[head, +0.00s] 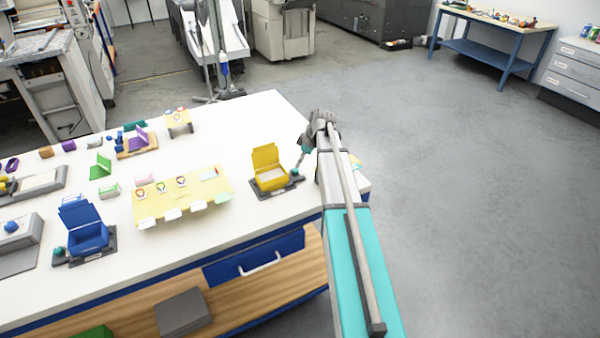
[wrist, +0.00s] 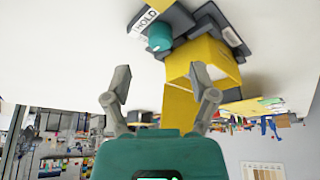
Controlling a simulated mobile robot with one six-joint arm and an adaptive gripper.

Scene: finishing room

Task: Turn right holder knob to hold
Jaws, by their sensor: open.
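The right holder (head: 288,187) is a dark base on the white table, with an open yellow box (head: 268,178) on it. Its teal knob (head: 295,171) is at the base's right side. In the wrist view the round knob (wrist: 160,38) sits beside a white label reading HOLD (wrist: 145,21); no pointer mark on it can be made out. My gripper (wrist: 160,82) is open and empty, its two fingers apart, with the knob ahead of them and not between them. In the head view my gripper (head: 303,152) is just above and beside the knob, partly hidden by my arm.
A blue box (head: 88,234) stands on a similar left holder with its own teal knob (head: 59,252). A pale yellow board (head: 180,200) with cards lies between the holders. Small coloured parts lie along the table's far side. Open floor (head: 450,200) lies to the right.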

